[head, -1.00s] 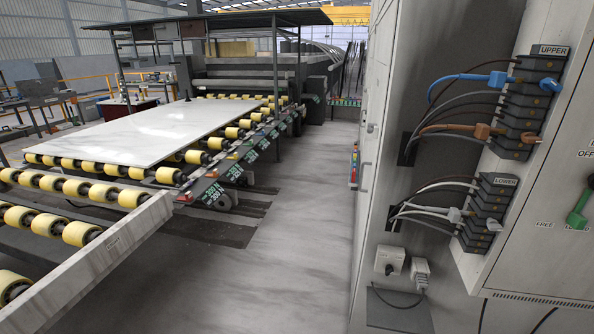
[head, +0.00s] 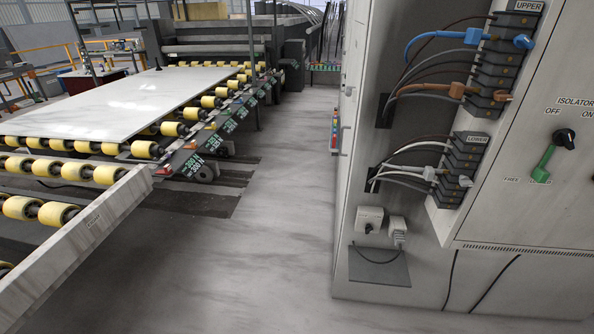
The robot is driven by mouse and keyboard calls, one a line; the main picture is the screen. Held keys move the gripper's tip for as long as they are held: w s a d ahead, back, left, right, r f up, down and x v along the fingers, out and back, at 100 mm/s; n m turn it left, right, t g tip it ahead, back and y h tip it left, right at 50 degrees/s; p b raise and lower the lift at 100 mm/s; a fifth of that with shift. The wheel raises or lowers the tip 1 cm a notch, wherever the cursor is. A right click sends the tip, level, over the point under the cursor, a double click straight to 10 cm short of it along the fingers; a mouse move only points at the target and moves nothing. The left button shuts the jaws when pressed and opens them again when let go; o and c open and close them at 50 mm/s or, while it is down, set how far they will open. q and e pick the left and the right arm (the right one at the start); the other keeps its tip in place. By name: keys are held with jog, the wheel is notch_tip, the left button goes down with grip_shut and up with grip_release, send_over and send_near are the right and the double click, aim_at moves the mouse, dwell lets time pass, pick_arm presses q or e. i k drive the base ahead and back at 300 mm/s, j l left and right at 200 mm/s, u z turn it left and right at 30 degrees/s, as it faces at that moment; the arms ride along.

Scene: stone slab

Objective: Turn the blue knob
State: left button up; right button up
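No blue knob can be made out for certain in the head view. A strip of small coloured controls (head: 336,130), seen nearly edge-on along the cabinet's left edge, is too small to tell apart. A blue cable plug (head: 472,37) sits at the UPPER terminal block. A black rotary knob (head: 564,139) is at the right, between the OFF and ON labels under ISOLATOR. A green lever (head: 544,160) hangs below it. Neither of my grippers is in view.
The grey cabinet (head: 355,250) fills the right side. A small switch box (head: 368,221) with a dark knob is low on it, above a grey shelf (head: 379,266). A roller conveyor (head: 95,172) bearing a stone slab (head: 130,95) is at the left. The floor aisle (head: 285,200) between is clear.

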aim_at(521, 41)
jog(key=z, duration=1.25)
